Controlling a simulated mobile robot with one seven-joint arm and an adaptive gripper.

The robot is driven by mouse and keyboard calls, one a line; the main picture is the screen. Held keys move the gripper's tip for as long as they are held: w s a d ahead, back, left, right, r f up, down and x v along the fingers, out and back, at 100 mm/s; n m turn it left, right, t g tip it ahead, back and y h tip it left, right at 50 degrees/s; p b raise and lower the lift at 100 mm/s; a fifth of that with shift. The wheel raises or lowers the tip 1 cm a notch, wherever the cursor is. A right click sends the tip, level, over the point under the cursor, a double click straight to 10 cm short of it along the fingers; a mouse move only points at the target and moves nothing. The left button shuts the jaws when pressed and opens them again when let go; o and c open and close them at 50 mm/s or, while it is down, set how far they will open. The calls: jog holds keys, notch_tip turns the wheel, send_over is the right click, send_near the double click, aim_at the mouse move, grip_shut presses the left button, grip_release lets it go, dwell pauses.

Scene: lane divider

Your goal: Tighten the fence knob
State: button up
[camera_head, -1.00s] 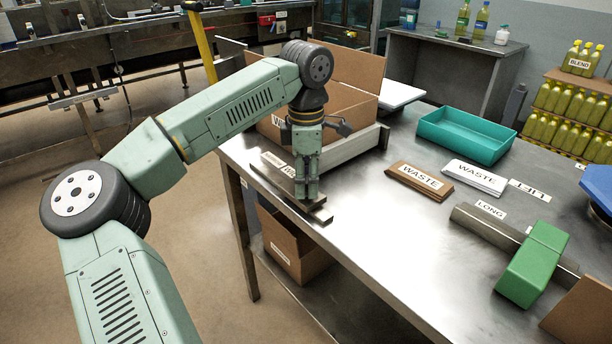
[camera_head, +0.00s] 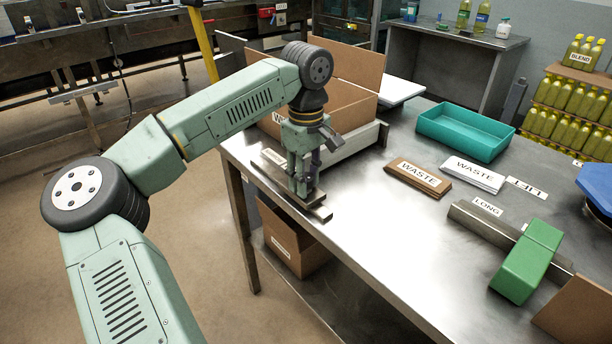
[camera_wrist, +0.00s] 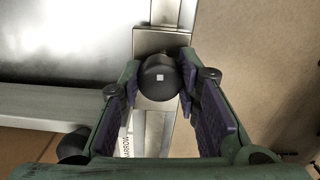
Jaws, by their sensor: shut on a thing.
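The fence knob (camera_wrist: 160,77) is a black round knob with a small pale square on its top, in the middle of the wrist view. It sits over a metal plate (camera_wrist: 162,41) on a narrow metal rail. My gripper (camera_wrist: 159,84) is shut on the knob, with one dark pad on each side of it. In the head view my gripper (camera_head: 303,190) points down at the table's left edge, over the rail (camera_head: 272,181). The knob is hidden there by the fingers. A label reading NARROW (camera_wrist: 126,141) lies beside the rail in the wrist view.
A grey fence-like bar (camera_head: 352,148) and an open cardboard box (camera_head: 350,105) stand just behind my gripper. The table's front middle is clear.

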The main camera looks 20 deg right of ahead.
aim_at(306, 176)
jog(key=shift+r+m, duration=0.15)
jog(key=shift+m, duration=0.35)
jog(key=o, duration=1.2)
notch_tip(306, 176, up, 12)
jog(key=shift+f, duration=0.1)
